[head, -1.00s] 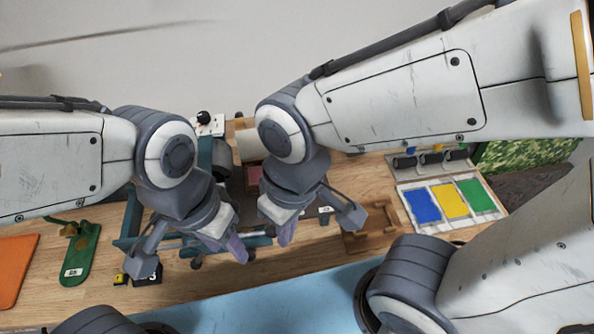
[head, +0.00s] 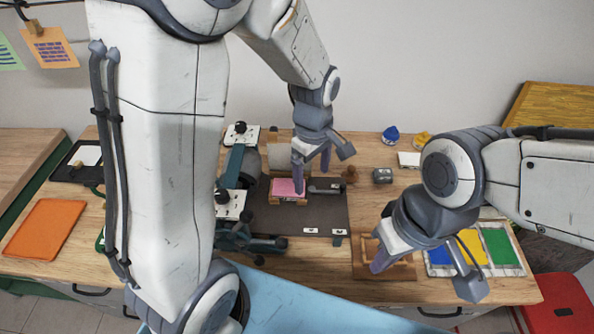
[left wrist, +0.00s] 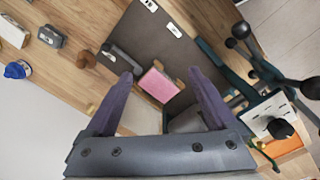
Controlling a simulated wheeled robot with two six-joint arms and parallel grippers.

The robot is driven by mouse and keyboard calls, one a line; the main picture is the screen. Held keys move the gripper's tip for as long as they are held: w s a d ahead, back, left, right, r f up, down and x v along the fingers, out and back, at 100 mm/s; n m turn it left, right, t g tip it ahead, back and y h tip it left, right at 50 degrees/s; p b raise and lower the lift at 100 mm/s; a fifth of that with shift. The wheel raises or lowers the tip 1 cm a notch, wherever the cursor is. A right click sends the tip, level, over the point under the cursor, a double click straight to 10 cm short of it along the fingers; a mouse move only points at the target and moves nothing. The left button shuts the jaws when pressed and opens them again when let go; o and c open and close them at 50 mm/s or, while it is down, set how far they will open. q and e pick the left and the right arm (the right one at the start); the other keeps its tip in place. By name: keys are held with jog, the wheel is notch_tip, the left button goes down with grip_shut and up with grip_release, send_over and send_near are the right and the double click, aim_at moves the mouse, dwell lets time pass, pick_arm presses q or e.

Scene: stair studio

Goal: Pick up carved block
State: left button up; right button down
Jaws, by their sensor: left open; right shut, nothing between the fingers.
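A pink block, likely the carved block (head: 288,188), lies on the dark grey mat beside light wooden pieces. No carving can be made out. It also shows in the left wrist view (left wrist: 158,85), between and beyond the fingertips. My left gripper (head: 312,172) is open above the mat, with one purple finger overlapping the block in the head view. The left wrist view shows its two fingers (left wrist: 160,75) spread with nothing between them. My right gripper (head: 377,265) is shut and empty over a wooden frame at the mat's right.
A teal press-like frame (head: 236,165) with black knobs stands left of the mat. A grey box (head: 382,175), a blue-topped item (head: 390,135) and a tray of blue, yellow and green sheets (head: 498,246) are to the right. An orange board (head: 45,228) lies far left.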

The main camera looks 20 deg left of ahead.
pick_arm(q)
jog(key=w+a+f+n+p, duration=0.1)
jog(key=w+a+f+n, duration=0.35)
jog(key=a+n, duration=0.3)
jog(key=p, duration=0.1)
send_over(289, 187)
jog(key=f, duration=0.2)
jog(key=f+n, duration=0.1)
jog(key=shift+s+d+f, duration=0.1)
jog(key=shift+d+f, duration=0.2)
jog(key=shift+f, duration=0.35)
jog(key=shift+a+f+p, duration=0.1)
jog(key=shift+f+p, duration=0.35)
jog(key=shift+p, duration=0.15)
jog(key=f+p, duration=0.1)
jog(key=f, duration=0.1)
jog(key=f+p, duration=0.1)
jog(key=f, duration=0.1)
jog(key=shift+a, duration=0.2)
jog(key=shift+f, duration=0.25)
jog(key=c, duration=1.2)
